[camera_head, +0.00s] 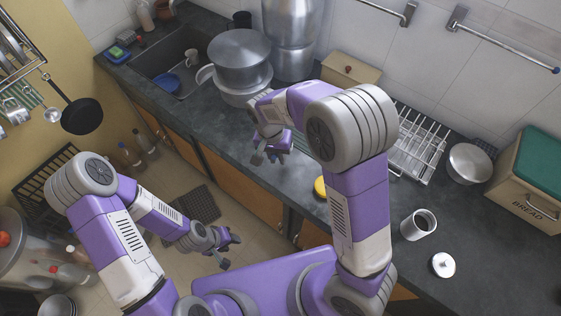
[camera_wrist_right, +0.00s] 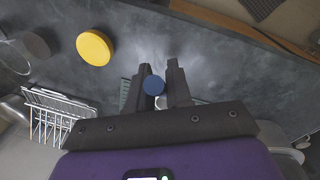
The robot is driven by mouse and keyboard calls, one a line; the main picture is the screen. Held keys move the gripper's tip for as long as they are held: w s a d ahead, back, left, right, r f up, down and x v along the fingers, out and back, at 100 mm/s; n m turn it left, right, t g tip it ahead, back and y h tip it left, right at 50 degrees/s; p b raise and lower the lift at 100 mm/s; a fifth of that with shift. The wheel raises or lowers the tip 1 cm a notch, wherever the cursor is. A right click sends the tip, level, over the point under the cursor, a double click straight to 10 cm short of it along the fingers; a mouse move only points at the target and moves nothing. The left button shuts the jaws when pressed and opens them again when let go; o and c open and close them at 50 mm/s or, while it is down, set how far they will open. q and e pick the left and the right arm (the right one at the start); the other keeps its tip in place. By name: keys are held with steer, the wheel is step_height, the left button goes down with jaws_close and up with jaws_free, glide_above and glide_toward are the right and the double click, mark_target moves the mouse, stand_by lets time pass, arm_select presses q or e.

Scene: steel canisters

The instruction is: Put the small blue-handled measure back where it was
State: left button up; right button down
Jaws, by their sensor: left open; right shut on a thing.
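My right gripper (camera_head: 270,152) is over the counter, left of the middle of the head view. In the right wrist view my right gripper (camera_wrist_right: 160,82) is shut on the blue-handled measure (camera_wrist_right: 154,85). Only a round blue end of it shows between the fingertips; the rest is hidden. I cannot make the measure out in the head view. My left gripper (camera_head: 228,249) is open and empty, low over the floor in front of the cabinets. An open steel canister (camera_head: 410,232) stands on the counter at the right, with a round steel lid (camera_head: 443,265) beside it.
A yellow disc (camera_head: 320,187) lies on the counter near my right arm; it also shows in the right wrist view (camera_wrist_right: 95,47). Steel pots (camera_head: 238,62), a wooden box (camera_head: 350,72), a dish rack (camera_head: 418,150) and a bread box (camera_head: 525,195) line the back. The sink (camera_head: 165,62) is far left.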

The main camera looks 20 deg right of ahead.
steer(key=a+f+m, duration=0.1)
steer(key=f, duration=0.1)
steer(key=a+f+m+b, duration=0.1)
steer(key=f, duration=0.2)
steer(key=a+f+m+b, duration=0.1)
steer(key=f, duration=0.2)
steer(key=shift+w+a+g, duration=0.25)
steer(key=shift+a+g, duration=0.05)
steer(key=shift+a, duration=0.05)
steer(key=shift+r, duration=0.1)
steer(key=shift+b, duration=0.3)
steer(key=c, duration=1.5)
jaws_free()
steer(key=o, duration=0.5)
steer(key=shift+c, duration=0.2)
